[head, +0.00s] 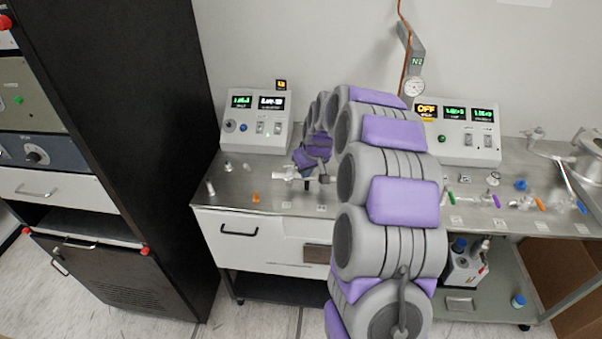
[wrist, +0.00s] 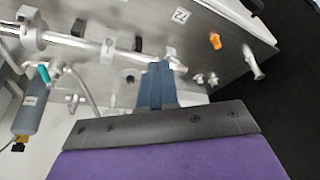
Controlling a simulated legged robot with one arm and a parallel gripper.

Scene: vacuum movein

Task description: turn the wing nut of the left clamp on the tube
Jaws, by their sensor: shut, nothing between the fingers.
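My gripper (wrist: 157,78) shows in the wrist view as two blue fingers pressed together, with nothing visible between them. A shiny metal tube (wrist: 95,46) runs above the bench from the left edge to just past the fingertips. A clamp-like fitting (wrist: 172,54) is at the tube's right end, close beside the fingertips; I cannot tell whether they touch. Its wing nut is not clear. A larger ring fitting (wrist: 31,38) is around the tube farther left. In the head view, the tube's end (head: 286,174) shows left of my arm, which hides much of the rest.
The steel bench (head: 228,190) holds a left control box (head: 255,122) and a right control box (head: 463,132) behind. An orange piece (wrist: 215,41) and small metal fittings (wrist: 206,79) lie near the tube's end. A tall black cabinet (head: 140,120) stands left.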

